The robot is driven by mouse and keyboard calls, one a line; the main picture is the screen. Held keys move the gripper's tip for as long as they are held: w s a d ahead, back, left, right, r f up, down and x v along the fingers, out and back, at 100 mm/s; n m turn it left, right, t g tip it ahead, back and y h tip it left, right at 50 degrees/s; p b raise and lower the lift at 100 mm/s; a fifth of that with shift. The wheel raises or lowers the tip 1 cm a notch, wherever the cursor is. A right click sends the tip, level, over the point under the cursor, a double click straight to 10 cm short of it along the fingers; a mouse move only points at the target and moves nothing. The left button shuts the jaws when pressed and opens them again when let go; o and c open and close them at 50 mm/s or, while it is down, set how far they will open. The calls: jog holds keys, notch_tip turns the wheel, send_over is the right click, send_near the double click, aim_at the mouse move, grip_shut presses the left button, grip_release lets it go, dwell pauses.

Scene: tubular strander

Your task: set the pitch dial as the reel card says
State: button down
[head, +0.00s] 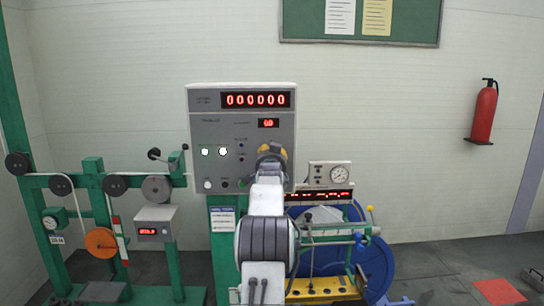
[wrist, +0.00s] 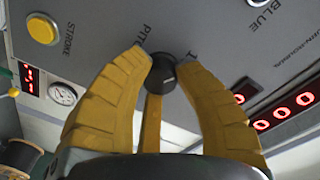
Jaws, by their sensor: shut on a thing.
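The pitch dial (wrist: 163,75) is a small dark round knob on the grey panel, with a partly covered label reading "PIT" beside it in the wrist view. My gripper (wrist: 162,63) has its yellow fingers closed around the knob, one on each side, with a third finger below. The knob's pointer and most scale marks are hidden or too small to read. In the head view my gripper (head: 270,153) is against the lower right of the grey control panel (head: 212,132), and it hides the dial. I cannot tell which paper is the reel card.
A white and blue sheet (head: 222,219) hangs below the panel, unreadable. A white paper (head: 340,16) and a yellow paper (head: 377,17) are on the green board. The panel display (head: 255,100) shows zeros.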

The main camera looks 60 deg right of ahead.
jog(key=m+b, duration=0.2)
jog(key=shift+r+m, duration=0.3)
jog(key=shift+r, duration=0.05)
jog(key=c, duration=1.3)
grip_release()
jog(key=o, duration=0.4)
jog(key=shift+f, duration=0.2)
jog(key=shift+s+a, duration=0.15)
jog(key=shift+v, duration=5.75)
jog(key=shift+o, duration=0.3)
jog(key=shift+r, duration=0.15)
